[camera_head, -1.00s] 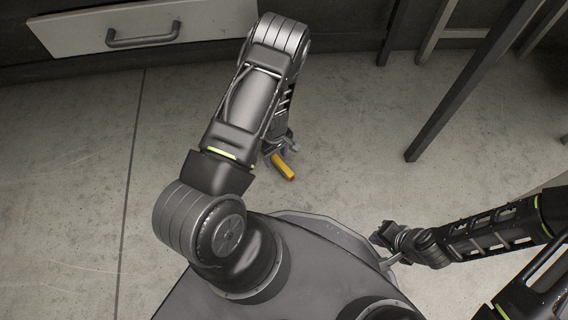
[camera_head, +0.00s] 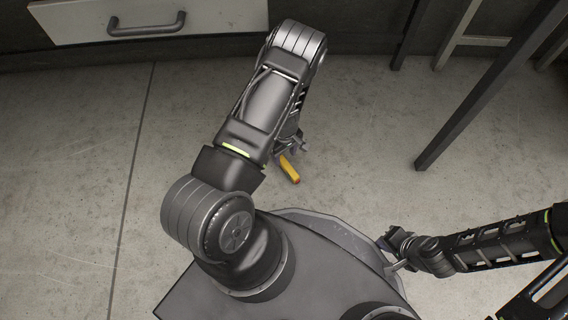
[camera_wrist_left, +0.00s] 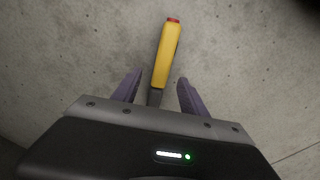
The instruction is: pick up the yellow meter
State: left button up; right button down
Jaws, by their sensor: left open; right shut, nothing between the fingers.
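The yellow meter (camera_head: 289,169) lies on the concrete floor just in front of my base. In the left wrist view the meter (camera_wrist_left: 166,55) is a long yellow body with a red end and a dark end toward my gripper. My left gripper (camera_head: 290,149) is at the meter in the head view, partly hidden by its arm. In the left wrist view its two purple fingers (camera_wrist_left: 157,88) are open, one on each side of the meter's dark end, with gaps visible. My right gripper (camera_head: 388,244) is at the right of my base, away from the meter.
A cabinet drawer (camera_head: 110,20) with a grey handle is at the top left. Dark table or stool legs (camera_head: 485,90) stand at the upper right. The floor (camera_head: 360,130) around the meter is clear.

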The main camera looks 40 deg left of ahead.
aim_at(284, 161)
pick_arm(q)
jog(key=f+b, duration=0.2)
jog(key=f, duration=0.1)
jog(key=f+b, duration=0.1)
jog(key=shift+a+f, duration=0.2)
jog(key=shift+a, duration=0.05)
jog(key=shift+f, duration=0.45)
grip_shut()
dwell(0.4)
